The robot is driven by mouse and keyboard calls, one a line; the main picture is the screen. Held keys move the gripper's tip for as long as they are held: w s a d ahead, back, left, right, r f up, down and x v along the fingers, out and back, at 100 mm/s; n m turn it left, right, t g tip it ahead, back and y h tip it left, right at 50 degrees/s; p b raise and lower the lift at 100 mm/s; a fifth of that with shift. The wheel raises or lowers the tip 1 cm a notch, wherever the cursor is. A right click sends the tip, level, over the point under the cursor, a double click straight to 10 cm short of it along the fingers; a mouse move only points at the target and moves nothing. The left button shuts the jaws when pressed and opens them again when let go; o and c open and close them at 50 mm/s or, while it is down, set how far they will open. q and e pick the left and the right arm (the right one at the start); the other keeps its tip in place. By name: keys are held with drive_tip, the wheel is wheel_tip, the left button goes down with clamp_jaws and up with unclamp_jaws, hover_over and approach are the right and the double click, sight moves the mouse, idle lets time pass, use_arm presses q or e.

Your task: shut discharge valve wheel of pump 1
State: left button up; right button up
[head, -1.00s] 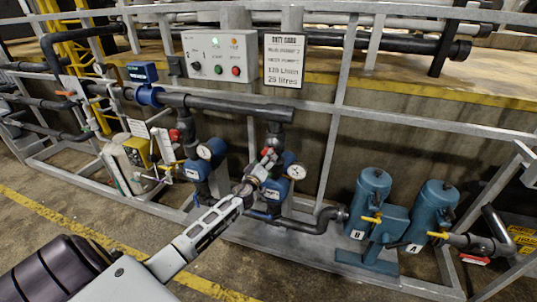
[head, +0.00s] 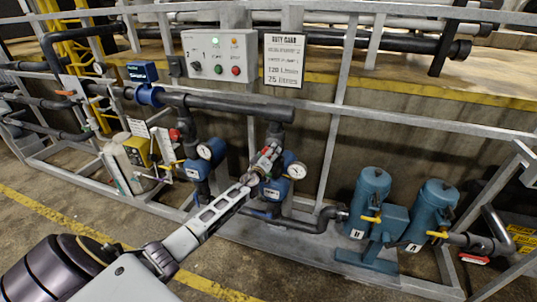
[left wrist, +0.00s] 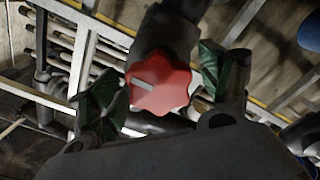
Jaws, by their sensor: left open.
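A red lobed valve wheel (left wrist: 160,85) sits on a dark pipe in the left wrist view, between the two green-padded fingers of my left gripper (left wrist: 160,88). The fingers are open, one on each side of the wheel; I cannot tell whether either touches it. In the head view my left gripper (head: 262,163) is at the riser above the right-hand blue pump (head: 272,188) and largely covers that wheel. The pump's label is too small to read. Another red wheel (head: 175,135) is on the riser of the left-hand blue pump (head: 197,170). My right gripper is out of view.
Round gauges (head: 297,170) stand close beside the pumps. A horizontal dark pipe (head: 230,106) runs above, below a control box (head: 219,55) and a duty card (head: 284,60). Two blue-green filter canisters (head: 370,195) stand to the right. Grey frame rails surround the skid; floor in front is clear.

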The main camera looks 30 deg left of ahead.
use_arm(q)
drive_tip(key=c, duration=1)
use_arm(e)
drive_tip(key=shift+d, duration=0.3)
